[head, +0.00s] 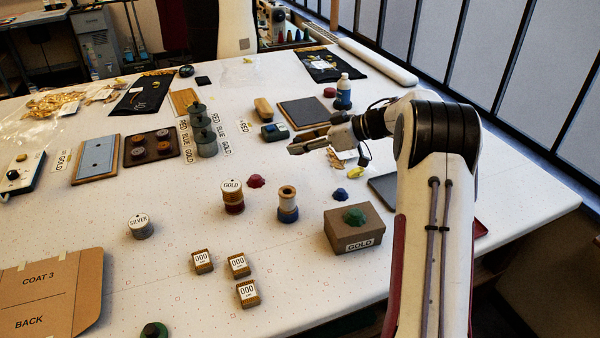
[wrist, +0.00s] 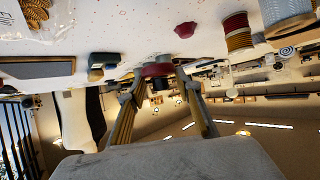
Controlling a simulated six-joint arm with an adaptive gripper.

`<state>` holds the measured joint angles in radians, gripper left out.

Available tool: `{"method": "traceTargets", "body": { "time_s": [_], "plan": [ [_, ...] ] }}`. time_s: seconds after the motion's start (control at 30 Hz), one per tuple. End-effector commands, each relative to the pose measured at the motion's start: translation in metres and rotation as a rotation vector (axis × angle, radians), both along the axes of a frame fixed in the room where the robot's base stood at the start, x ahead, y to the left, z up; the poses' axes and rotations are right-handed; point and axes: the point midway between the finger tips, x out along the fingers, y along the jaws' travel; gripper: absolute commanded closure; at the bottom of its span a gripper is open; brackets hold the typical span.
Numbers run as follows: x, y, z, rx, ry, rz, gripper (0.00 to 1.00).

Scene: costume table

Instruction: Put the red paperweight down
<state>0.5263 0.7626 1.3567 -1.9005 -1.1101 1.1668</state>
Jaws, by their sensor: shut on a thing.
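My gripper (head: 300,148) is above the middle of the table, pointing left in the head view. In the wrist view, which appears upside down, its two fingers (wrist: 158,78) close on a dark red thing, the red paperweight (wrist: 157,69). The paperweight does not show clearly in the head view; its underside and its height above the table are hard to judge. A separate red faceted lump (head: 256,181) rests on the table and also shows in the wrist view (wrist: 185,29).
The front right-centre tabletop is clear.

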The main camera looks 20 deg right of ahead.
Motion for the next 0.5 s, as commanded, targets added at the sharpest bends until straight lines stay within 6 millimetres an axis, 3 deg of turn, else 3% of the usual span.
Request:
{"method": "traceTargets", "body": {
  "time_s": [0.3,0.5],
  "plan": [
    [0.0,0.0,-0.042,0.001,0.002,-0.001,0.95],
    [0.0,0.0,-0.052,-0.001,-0.001,0.0,0.95]
  ]
}}
